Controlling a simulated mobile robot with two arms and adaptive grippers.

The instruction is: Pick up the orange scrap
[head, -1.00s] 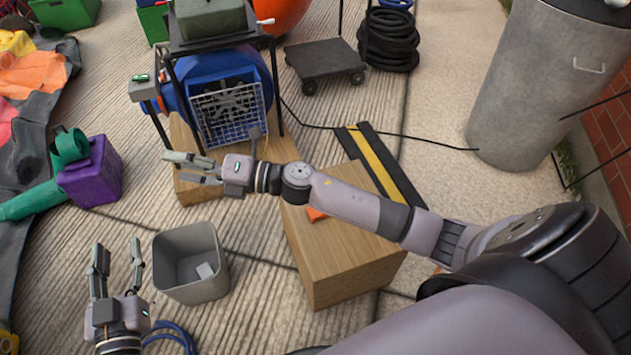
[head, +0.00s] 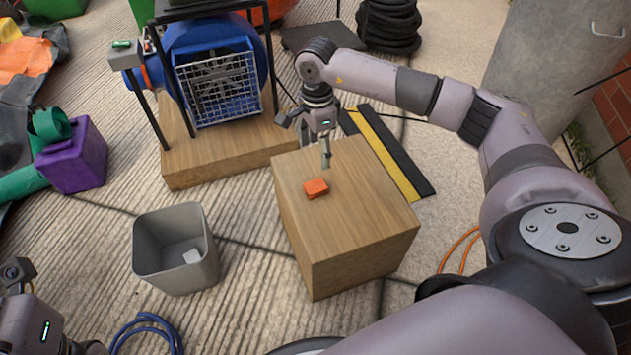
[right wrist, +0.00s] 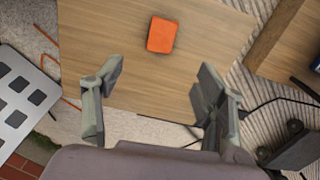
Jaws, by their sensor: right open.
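The orange scrap (head: 316,188) is a small flat block lying on top of the wooden box (head: 340,245). In the right wrist view the scrap (right wrist: 161,35) lies on the wood grain, ahead of and between the fingers. My right gripper (head: 312,152) points down at the far side of the box, behind the scrap. Its fingers (right wrist: 155,95) are spread wide, with nothing between them, and apart from the scrap. My left gripper is only partly in view at the lower left edge of the head view; its fingertips are not clear.
A blue blower (head: 215,70) on a wooden base is behind. A purple block (head: 75,158), blue hose (head: 148,330) and yellow-black strip (head: 388,150) lie around.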

